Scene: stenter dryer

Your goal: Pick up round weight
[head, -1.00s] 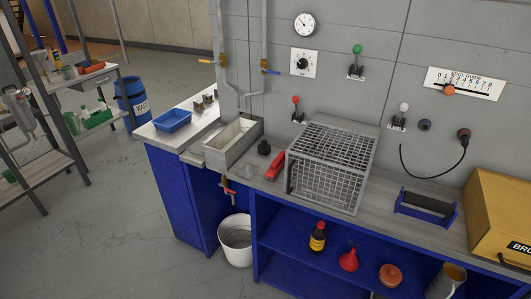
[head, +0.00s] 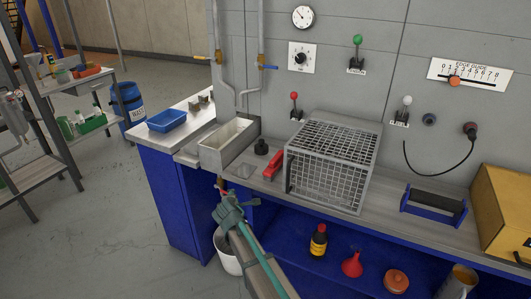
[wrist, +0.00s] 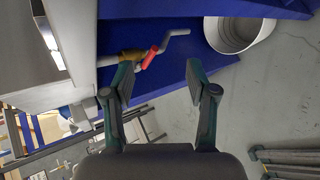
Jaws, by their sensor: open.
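A small black round object with a knob on top, which looks like the round weight (head: 261,147), stands on the grey bench between the metal trough and a red bar. My gripper (head: 223,203) is in front of the bench, left of and below the black object, near the red-handled tap under the trough. In the wrist view my gripper (wrist: 153,84) shows its two fingers spread apart with nothing between them. The black object cannot be made out in the wrist view.
The metal trough (head: 229,143), red bar (head: 270,166) and wire cage (head: 327,175) stand on the bench near the black object. A tap with a red handle (wrist: 150,57) projects from the blue cabinet. A white bucket (wrist: 240,32) stands on the floor below.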

